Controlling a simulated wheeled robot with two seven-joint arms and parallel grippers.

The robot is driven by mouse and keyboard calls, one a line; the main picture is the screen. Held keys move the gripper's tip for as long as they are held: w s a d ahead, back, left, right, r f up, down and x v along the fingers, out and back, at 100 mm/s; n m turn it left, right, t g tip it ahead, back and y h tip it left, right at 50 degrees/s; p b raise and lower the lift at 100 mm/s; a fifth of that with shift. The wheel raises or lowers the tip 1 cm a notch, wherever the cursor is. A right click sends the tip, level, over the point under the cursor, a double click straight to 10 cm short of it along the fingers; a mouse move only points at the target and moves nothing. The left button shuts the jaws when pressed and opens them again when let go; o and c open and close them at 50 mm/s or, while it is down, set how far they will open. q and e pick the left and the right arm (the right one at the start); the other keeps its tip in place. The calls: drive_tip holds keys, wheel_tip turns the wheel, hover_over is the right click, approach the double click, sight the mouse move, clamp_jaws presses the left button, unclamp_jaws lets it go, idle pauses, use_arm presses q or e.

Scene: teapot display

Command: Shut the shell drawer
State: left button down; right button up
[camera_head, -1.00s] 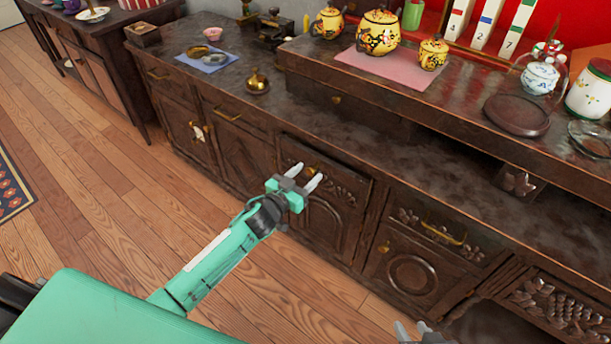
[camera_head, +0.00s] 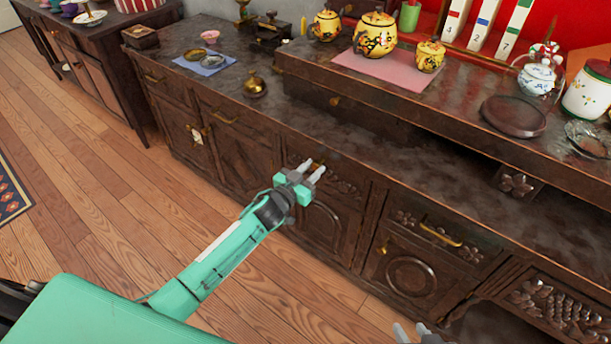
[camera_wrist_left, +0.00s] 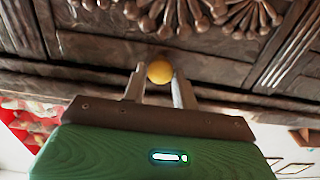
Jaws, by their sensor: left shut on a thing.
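The drawer with carved fan-like reliefs (camera_head: 346,188) is in the dark wooden cabinet, near the middle of the head view. Its front looks about flush with the cabinet face; any small gap is hard to see. My left gripper (camera_head: 308,170) is in front of it, shut on its round brass knob. In the left wrist view the yellow knob (camera_wrist_left: 159,72) sits between the two fingertips, below the carved drawer front (camera_wrist_left: 180,25). My right gripper (camera_head: 411,332) shows only its fingertips at the bottom edge, apart and empty.
Yellow teapots stand on a pink cloth (camera_head: 385,70) on the raised shelf. Another carved drawer (camera_head: 440,233) is to the right. The wooden floor is open at left.

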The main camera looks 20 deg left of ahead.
use_arm(q)
drive_tip(key=shift+w+r, duration=0.15)
drive_tip(key=shift+w, duration=0.05)
use_arm(e)
drive_tip(key=shift+s, duration=0.1)
use_arm(q)
drive_tip(key=c, duration=1.4)
unclamp_jaws()
drive_tip(key=o, duration=0.3)
drive_tip(key=shift+w+d, duration=0.15)
drive_tip(key=shift+s+a, duration=0.25)
drive_tip(key=shift+s, duration=0.35)
drive_tip(key=p+v, duration=0.1)
drive_tip(key=v, duration=1.1)
drive_tip(key=shift+s+p, duration=0.3)
drive_tip(key=shift+p, duration=0.1)
use_arm(e)
drive_tip(key=d, duration=0.1)
drive_tip(key=s+d+g+h, duration=0.1)
drive_tip(key=d+g, duration=0.1)
drive_tip(key=shift+s+d+r+h, duration=0.2)
drive_tip(key=shift+s+h, duration=0.1)
drive_tip(key=shift+s, duration=0.05)
